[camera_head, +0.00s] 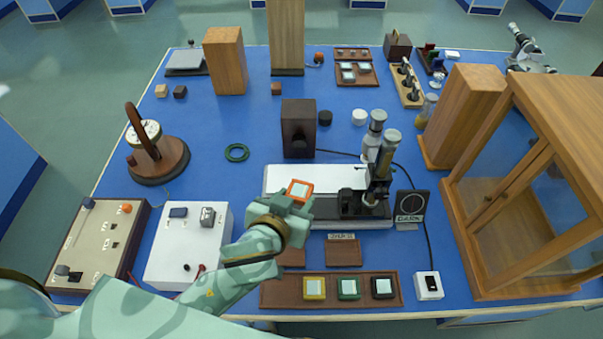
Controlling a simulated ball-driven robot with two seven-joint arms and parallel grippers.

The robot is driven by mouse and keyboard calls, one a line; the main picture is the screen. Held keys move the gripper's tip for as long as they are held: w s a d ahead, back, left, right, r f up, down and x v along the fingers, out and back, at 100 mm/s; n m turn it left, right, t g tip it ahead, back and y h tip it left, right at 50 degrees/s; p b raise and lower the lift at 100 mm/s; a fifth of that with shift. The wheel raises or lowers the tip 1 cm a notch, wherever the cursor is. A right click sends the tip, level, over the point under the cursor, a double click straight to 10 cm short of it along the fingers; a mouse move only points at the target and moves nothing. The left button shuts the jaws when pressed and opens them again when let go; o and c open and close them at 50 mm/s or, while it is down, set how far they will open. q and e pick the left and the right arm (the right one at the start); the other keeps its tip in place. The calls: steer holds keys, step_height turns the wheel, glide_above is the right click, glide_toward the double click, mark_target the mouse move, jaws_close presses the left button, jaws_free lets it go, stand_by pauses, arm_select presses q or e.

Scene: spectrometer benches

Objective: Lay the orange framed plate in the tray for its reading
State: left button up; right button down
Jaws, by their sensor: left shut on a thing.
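The orange framed plate (299,189) is held in my left gripper (297,199), in front of the white-topped spectrometer bench (300,175). The gripper is shut on it, and the plate's pale centre faces up. A small brown tray (343,255) with a label behind it lies right of my left forearm. Another brown tray (291,257) is partly hidden by that forearm. A long brown rack (325,298) at the front edge holds yellow (315,288), green (348,289) and black (383,288) framed plates. My right gripper is out of view.
A microscope-like instrument (385,150) stands at the bench's right end, with a small dark sign (411,205) beside it. A large wooden glass cabinet (535,190) fills the right. Control boxes (187,245) stand at the left. A dark lamp box (298,125) stands behind the bench.

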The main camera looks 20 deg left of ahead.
arm_select(q)
steer(key=shift+w+d+r, duration=0.25)
steer(key=shift+w+r, duration=0.15)
steer(key=shift+w, duration=0.1)
steer(key=b, duration=0.5)
glide_above(298, 177)
steer(key=s, duration=0.3)
steer(key=f, duration=0.9)
steer(key=shift+w+d+f, duration=0.15)
steer(key=shift+d+f, duration=0.05)
steer(key=shift+d, duration=0.15)
steer(key=shift+w+f+b, duration=0.15)
steer(key=shift+f+b, duration=0.05)
steer(key=shift+f, duration=0.65)
steer(key=shift+w+f+b, duration=0.15)
steer(key=shift+f, duration=0.65)
steer(key=shift+f, duration=0.1)
steer(key=o, duration=1.1)
steer(key=shift+c, duration=0.2)
